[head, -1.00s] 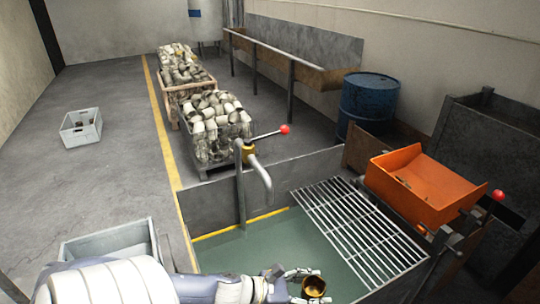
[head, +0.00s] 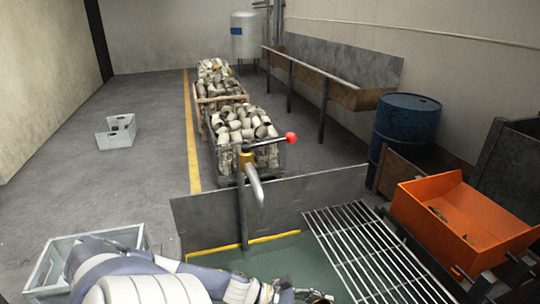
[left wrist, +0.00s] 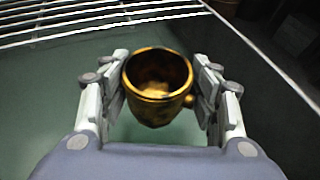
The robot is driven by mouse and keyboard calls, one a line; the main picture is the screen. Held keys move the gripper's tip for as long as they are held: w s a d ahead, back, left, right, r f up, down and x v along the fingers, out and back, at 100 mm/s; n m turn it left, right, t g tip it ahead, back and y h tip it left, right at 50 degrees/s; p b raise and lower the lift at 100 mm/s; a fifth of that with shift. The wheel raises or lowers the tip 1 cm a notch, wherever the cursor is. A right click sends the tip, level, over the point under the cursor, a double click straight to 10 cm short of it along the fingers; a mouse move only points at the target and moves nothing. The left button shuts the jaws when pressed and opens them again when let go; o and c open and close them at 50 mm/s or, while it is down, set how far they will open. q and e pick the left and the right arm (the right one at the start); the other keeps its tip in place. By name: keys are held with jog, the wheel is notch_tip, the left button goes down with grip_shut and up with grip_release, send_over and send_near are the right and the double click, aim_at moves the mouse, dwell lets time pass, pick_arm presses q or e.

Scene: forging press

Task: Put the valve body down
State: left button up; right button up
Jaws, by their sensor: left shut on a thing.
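My left gripper (left wrist: 163,95) is shut on the brass-coloured valve body (left wrist: 158,88) in the left wrist view. The valve body is a cup shape with its round opening facing the camera and a small knob on its right side. The fingers grip it from both sides. Green liquid or a green surface lies behind it, and I cannot tell the gap between them. In the head view the hand is at the bottom edge, over the tank, and the valve body is mostly cut off. My right gripper is not in view.
The tank (head: 330,190) has a metal grate (head: 355,240) over its right part; the grate also shows in the left wrist view (left wrist: 90,18). A spout with a red-knobbed lever (head: 252,175) rises at the tank wall. An orange bin (head: 465,215) and blue drum (head: 408,120) stand right.

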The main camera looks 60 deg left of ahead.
pick_arm(q)
jog(key=shift+w+f, duration=0.35)
jog(key=shift+f, duration=0.15)
jog(key=shift+w+f, duration=0.15)
jog(key=shift+f, duration=0.15)
notch_tip(320, 180, down, 9)
jog(key=shift+f+b, duration=0.2)
jog(key=shift+b, duration=0.45)
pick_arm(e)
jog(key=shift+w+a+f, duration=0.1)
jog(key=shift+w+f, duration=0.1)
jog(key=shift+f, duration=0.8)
pick_arm(q)
jog(key=shift+f, duration=0.15)
jog(key=o, duration=1.4)
jog(key=shift+s, duration=0.2)
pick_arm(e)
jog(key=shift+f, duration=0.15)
